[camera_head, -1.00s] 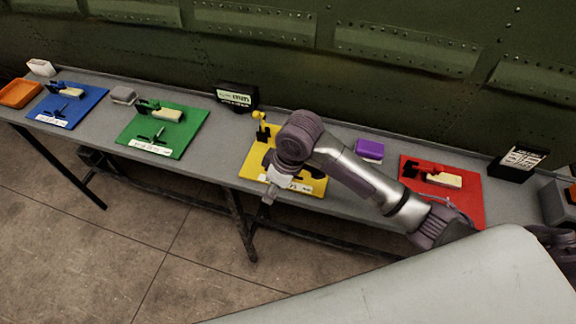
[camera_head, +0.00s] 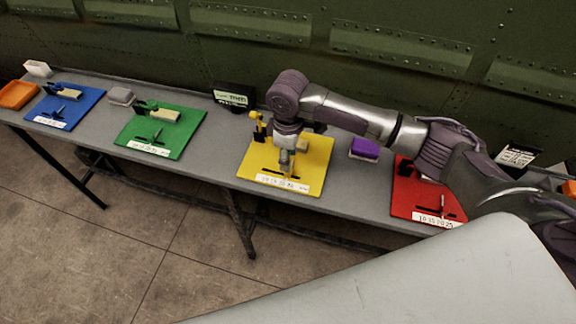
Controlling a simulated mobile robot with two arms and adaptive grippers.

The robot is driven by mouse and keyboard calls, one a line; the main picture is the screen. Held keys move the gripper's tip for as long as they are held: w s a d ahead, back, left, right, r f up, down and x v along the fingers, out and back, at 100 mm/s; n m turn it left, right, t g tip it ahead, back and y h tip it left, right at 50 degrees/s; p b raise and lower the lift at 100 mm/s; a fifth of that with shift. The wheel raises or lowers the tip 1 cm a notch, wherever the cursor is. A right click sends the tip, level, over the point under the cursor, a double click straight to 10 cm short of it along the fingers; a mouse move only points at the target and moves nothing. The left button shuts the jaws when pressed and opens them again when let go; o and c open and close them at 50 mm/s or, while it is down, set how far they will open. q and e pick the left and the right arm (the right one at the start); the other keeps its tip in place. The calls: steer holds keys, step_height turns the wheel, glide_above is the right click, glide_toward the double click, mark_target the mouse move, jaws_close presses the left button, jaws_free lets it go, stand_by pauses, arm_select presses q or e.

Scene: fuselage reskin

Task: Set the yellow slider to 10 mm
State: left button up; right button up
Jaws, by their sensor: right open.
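The yellow board (camera_head: 314,160) lies on the grey bench near the middle of the head view. It has a dark slot and a white scale strip (camera_head: 282,182) along its front edge. A yellow upright piece with a dark base (camera_head: 257,122) stands at its back left. My right gripper (camera_head: 286,168) points down over the middle of the board, close above the slot, and is open. The yellow slider's handle is hidden or too small to tell apart at the gripper's tips, so its reading cannot be told. My left gripper is not in view.
A green board (camera_head: 180,142) and a blue board (camera_head: 84,98) lie to the left, a red board (camera_head: 402,198) to the right, partly behind my arm. A purple block (camera_head: 364,149) sits between yellow and red. A black display box (camera_head: 234,96) stands behind.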

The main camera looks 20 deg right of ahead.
step_height(320, 180, down, 6)
steer(key=shift+p, duration=0.35)
jaws_close()
steer(key=shift+a, duration=0.15)
